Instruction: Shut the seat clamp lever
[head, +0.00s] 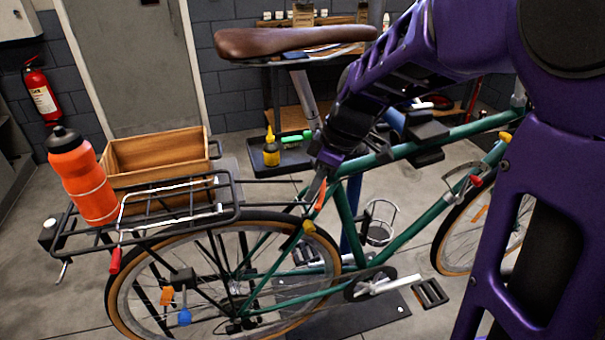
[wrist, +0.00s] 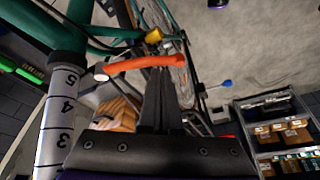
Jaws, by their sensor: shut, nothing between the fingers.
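The seat clamp lever (wrist: 145,63) is orange-red in the wrist view. It runs from a round pivot beside the numbered seat post (wrist: 62,115) and sticks out across the tips of my gripper (wrist: 162,75). In the head view a small orange part of the lever (head: 321,195) shows by the top of the green frame, below the seat post (head: 304,95). My gripper (head: 316,188) is shut and empty, with its fingertips right at the lever. I cannot tell whether they touch it. My arm hides the clamp in the head view.
The brown saddle (head: 290,40) is above my gripper. A tray with a yellow bottle (head: 271,148) stands behind. The floor around is mostly open.

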